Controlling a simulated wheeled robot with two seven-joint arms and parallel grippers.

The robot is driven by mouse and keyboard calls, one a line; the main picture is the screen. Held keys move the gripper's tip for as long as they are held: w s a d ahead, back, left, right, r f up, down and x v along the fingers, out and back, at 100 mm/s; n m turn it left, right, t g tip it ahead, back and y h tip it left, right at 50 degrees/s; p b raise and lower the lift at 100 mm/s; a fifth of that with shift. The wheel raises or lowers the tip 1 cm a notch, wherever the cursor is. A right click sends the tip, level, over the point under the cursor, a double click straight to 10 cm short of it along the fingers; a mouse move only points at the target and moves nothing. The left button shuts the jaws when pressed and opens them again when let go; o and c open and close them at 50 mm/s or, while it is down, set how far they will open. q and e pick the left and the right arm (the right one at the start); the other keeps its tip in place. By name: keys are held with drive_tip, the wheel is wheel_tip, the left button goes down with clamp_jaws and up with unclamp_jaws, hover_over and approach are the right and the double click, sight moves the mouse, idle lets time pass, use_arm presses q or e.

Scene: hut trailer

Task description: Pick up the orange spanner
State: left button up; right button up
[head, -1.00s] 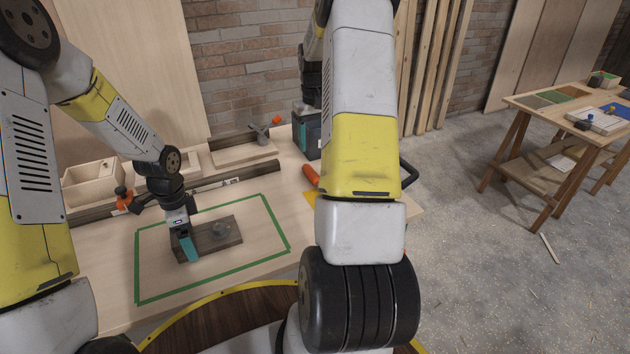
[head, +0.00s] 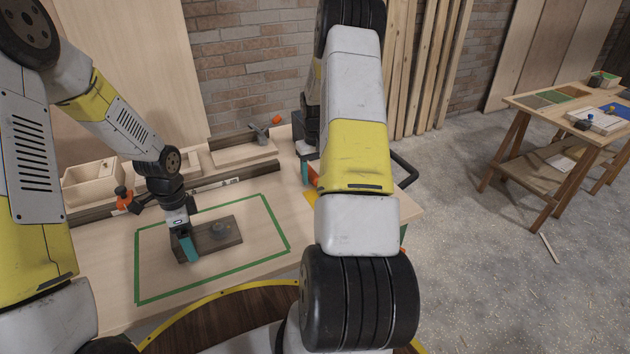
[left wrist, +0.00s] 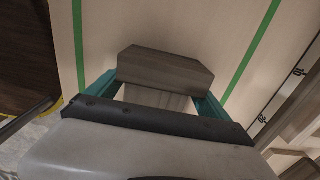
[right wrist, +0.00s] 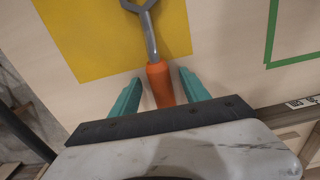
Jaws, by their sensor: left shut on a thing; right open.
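The orange spanner (right wrist: 157,80) has an orange handle and a grey metal head. In the right wrist view its head lies over a yellow patch (right wrist: 110,40) and its handle lies between the fingers of my right gripper (right wrist: 158,78). That gripper is open, one finger on each side of the handle. In the head view my right arm hides most of the spanner. My left gripper (head: 187,250) is shut on a dark wooden block (head: 226,240) inside the green tape outline; the block also shows between its fingers in the left wrist view (left wrist: 165,66).
The green tape outline (head: 275,228) marks the pale workbench top. Wooden trays (head: 92,184) and a dark rail stand along the back left, with a clamp (head: 259,132) behind. A second table (head: 560,105) stands apart on the right.

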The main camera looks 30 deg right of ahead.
drive_tip(key=shift+f, duration=0.1)
clamp_jaws()
idle(0.3)
